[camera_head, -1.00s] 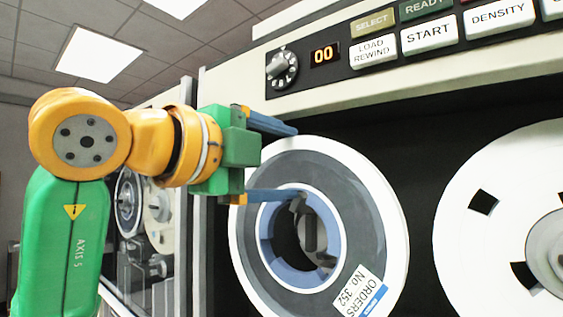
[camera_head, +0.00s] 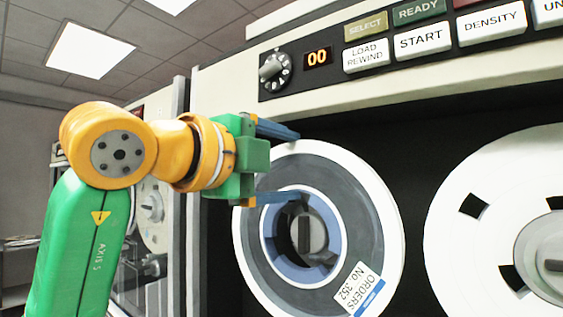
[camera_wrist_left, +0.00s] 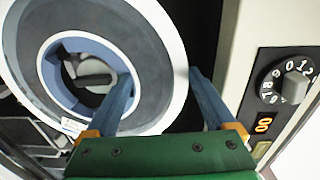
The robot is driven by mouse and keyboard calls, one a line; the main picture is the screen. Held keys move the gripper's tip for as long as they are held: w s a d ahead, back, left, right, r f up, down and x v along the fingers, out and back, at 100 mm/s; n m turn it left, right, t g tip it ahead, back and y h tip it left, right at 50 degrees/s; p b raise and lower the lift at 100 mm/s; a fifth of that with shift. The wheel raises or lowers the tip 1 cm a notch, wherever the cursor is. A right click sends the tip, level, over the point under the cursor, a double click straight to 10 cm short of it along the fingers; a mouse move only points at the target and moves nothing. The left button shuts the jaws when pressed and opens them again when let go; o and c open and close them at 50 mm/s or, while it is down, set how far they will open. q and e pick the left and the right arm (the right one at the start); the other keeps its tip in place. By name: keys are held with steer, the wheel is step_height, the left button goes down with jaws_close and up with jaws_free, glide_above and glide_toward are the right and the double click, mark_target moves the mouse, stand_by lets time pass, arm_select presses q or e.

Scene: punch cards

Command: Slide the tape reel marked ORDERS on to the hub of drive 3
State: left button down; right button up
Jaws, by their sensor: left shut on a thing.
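The tape reel (camera_head: 375,220) is a white and grey disc with a blue inner ring and a label reading ORDERS No. 352. My left gripper (camera_head: 303,165) is shut on the upper left part of its rim, one finger outside the edge and one at the inner ring. In the left wrist view the reel (camera_wrist_left: 160,45) lies between the fingers (camera_wrist_left: 162,98). The drive's dark hub (camera_head: 311,236) shows through the reel's opening, roughly centred; it also shows in the wrist view (camera_wrist_left: 95,76). Whether the reel touches the hub cannot be told. My right gripper is out of view.
A second white reel (camera_head: 450,235) is mounted at the right. Above is the control panel with a dial (camera_head: 274,70), a 00 display (camera_head: 318,58) and several buttons. Another tape cabinet (camera_head: 150,200) stands behind my left arm.

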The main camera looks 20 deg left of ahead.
arm_select(q)
steer(key=shift+p+x, duration=1.1)
steer(key=shift+x, duration=1.1)
jaws_free()
steer(key=shift+r, duration=0.1)
steer(key=shift+s, duration=0.1)
steer(key=shift+s, duration=0.2)
steer(key=b+v, duration=0.4)
steer(key=v, duration=0.6)
steer(key=shift+b, duration=0.35)
steer(key=shift+w, duration=0.2)
